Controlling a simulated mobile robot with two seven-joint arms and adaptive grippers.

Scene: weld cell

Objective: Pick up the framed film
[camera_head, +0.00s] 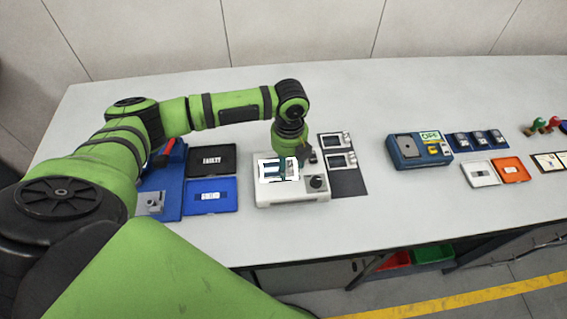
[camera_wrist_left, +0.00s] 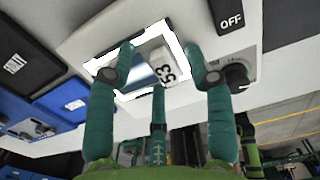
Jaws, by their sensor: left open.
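A film piece (camera_wrist_left: 158,69) marked "53" lies on the lit panel of a white light box (camera_head: 290,198), and its frame edges are hard to make out in the glare. My left gripper (camera_wrist_left: 160,50) is open, with its green fingers spread on either side of the piece. In the head view the left gripper (camera_head: 286,168) is over the lit panel and hides part of it. I cannot tell whether the fingers touch the film. Two more framed pieces (camera_head: 336,140) (camera_head: 341,161) lie on a dark mat right of the box. My right gripper is not in view.
The light box has a black knob (camera_head: 318,182) and an "OFF" sign (camera_wrist_left: 229,15). Left are a black "FAULTY" tray (camera_head: 211,172) and a blue tray (camera_head: 199,205). Right stands a blue device with an "OPEN"-like sign (camera_head: 430,136). Table is clear between mat and device.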

